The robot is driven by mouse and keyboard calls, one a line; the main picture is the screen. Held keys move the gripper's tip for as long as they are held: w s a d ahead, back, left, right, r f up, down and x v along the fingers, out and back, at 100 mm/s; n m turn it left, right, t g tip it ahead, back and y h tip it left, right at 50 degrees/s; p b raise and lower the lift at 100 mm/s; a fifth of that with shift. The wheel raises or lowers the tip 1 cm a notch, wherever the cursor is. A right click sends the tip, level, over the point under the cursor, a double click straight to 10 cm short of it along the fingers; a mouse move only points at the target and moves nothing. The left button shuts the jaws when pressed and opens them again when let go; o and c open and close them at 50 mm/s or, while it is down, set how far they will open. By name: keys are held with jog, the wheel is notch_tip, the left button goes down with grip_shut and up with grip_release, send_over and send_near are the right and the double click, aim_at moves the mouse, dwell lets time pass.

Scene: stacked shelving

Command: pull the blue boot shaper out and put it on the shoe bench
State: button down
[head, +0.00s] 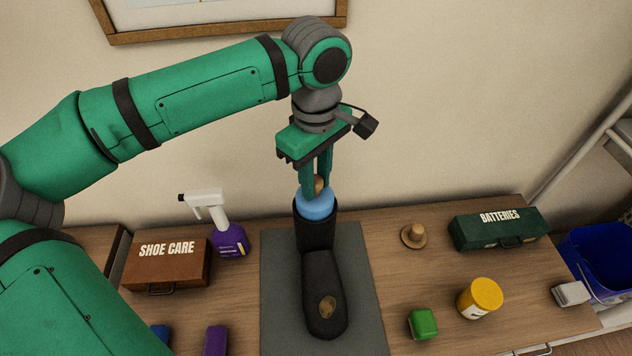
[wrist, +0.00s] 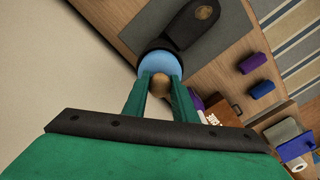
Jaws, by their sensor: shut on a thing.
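The blue boot shaper (head: 316,207) shows as a light blue top with a wooden knob, seated in the opening of a black boot (head: 321,285). The boot stands upright on a grey mat (head: 365,290) on the wooden bench top. My gripper (head: 318,186) points down from above and is shut on the knob. In the wrist view the blue shaper top (wrist: 158,64) and the knob (wrist: 161,88) sit between my fingertips, with the boot (wrist: 190,25) beyond. The shaper's lower part is hidden inside the boot.
Left of the mat stand a brown SHOE CARE box (head: 165,265) and a spray bottle (head: 228,238). To the right are a wooden knobbed piece (head: 413,235), a green BATTERIES box (head: 497,228), a yellow jar (head: 480,298) and a green block (head: 423,324). A wall is close behind.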

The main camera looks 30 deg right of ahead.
notch_tip(320, 180, up, 14)
jog(key=shift+f, duration=0.15)
dwell(2.6)
